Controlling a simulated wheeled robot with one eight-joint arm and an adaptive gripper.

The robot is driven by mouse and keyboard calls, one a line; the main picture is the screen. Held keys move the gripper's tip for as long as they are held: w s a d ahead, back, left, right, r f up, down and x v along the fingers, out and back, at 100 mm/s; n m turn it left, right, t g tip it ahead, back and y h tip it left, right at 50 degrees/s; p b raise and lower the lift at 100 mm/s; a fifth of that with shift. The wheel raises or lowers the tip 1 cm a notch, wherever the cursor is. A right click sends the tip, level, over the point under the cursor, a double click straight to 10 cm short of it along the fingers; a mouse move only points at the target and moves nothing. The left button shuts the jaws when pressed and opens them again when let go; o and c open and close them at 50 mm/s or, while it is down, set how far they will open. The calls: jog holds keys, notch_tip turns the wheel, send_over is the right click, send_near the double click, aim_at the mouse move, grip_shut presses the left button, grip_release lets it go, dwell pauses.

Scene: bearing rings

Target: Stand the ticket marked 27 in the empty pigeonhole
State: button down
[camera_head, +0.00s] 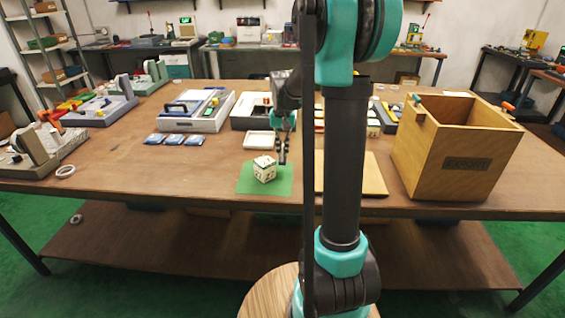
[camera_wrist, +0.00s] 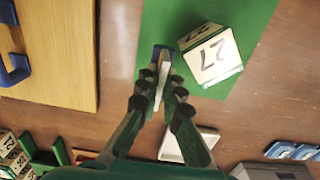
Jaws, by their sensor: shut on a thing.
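My gripper (camera_head: 284,148) points down at the right edge of the green mat (camera_head: 247,188). In the wrist view my gripper (camera_wrist: 163,82) is shut on a thin white piece with a dark blue end (camera_wrist: 163,54), seen nearly edge-on, so I cannot read a mark on it. A white many-sided block (camera_wrist: 212,55) marked 27 rests on the mat beside the fingers, apart from them. The head view also shows this block (camera_head: 264,169). Several numbered white pieces (camera_wrist: 8,158) stand near green parts at the wrist view's lower left. I cannot make out an empty pigeonhole.
A wooden board (camera_wrist: 45,75) with a blue handle lies beside the mat. A tall open wooden box (camera_head: 455,148) stands at the right. A shallow white tray (camera_head: 257,141) lies behind the mat. Blue cards (camera_head: 172,139) lie left of it. My arm hides part of the bench.

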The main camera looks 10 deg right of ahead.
aim_at(283, 162)
jog(key=shift+f, duration=2.6)
jog(key=c, duration=1.7)
grip_release()
jog(key=shift+f, duration=0.1)
